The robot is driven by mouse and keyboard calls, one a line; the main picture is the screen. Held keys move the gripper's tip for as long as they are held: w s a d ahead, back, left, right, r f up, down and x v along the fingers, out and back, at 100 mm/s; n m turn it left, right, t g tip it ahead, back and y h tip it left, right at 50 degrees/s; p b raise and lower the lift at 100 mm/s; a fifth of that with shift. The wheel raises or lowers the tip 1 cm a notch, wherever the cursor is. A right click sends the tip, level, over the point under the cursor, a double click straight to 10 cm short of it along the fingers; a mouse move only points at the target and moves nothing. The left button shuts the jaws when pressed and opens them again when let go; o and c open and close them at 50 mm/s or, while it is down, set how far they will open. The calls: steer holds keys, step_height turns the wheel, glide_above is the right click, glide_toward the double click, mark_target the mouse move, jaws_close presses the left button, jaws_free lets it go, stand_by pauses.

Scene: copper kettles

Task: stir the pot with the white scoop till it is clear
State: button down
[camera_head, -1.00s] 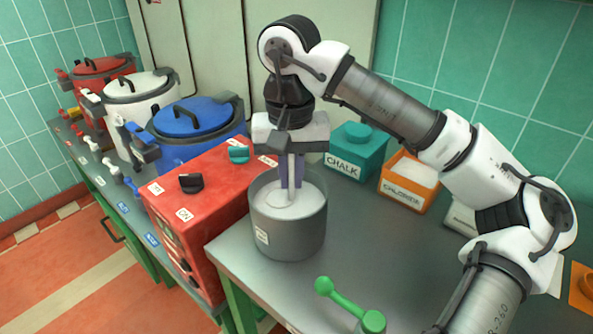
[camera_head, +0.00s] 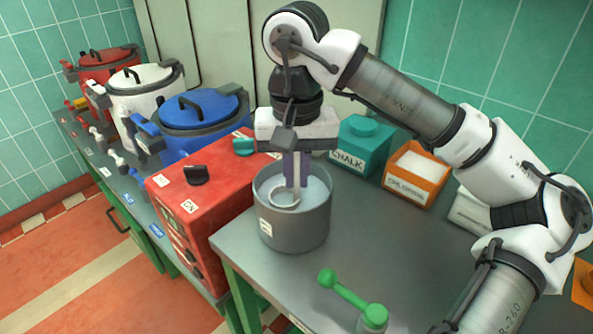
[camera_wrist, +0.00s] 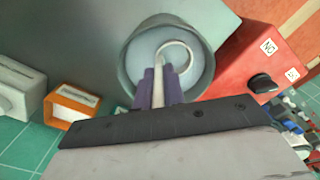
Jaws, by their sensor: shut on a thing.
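A grey pot (camera_head: 292,226) with a small white label stands on the grey table, beside a red control box. It holds a pale bluish liquid (camera_head: 318,192); the wrist view shows the pot (camera_wrist: 137,32) and its cloudy surface from above. My gripper (camera_head: 296,168) points down over the pot, with purple fingers shut on the handle of the white scoop (camera_head: 285,199). The scoop's round bowl (camera_wrist: 177,56) is in the pot at the liquid's surface; in the wrist view it lies toward the pot's right side. How deep it dips I cannot tell.
The red box (camera_head: 205,205) with knobs is close at the pot's left. A teal chalk box (camera_head: 360,145) and an orange chloride box (camera_head: 414,178) stand behind right. A green dumbbell-shaped lever (camera_head: 350,295) is in front. Blue (camera_head: 200,110), white and red lidded kettles line the left.

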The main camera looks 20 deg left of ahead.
steer(key=shift+r+p, duration=4.05)
steer(key=shift+r, duration=1.45)
steer(key=shift+f, duration=0.1)
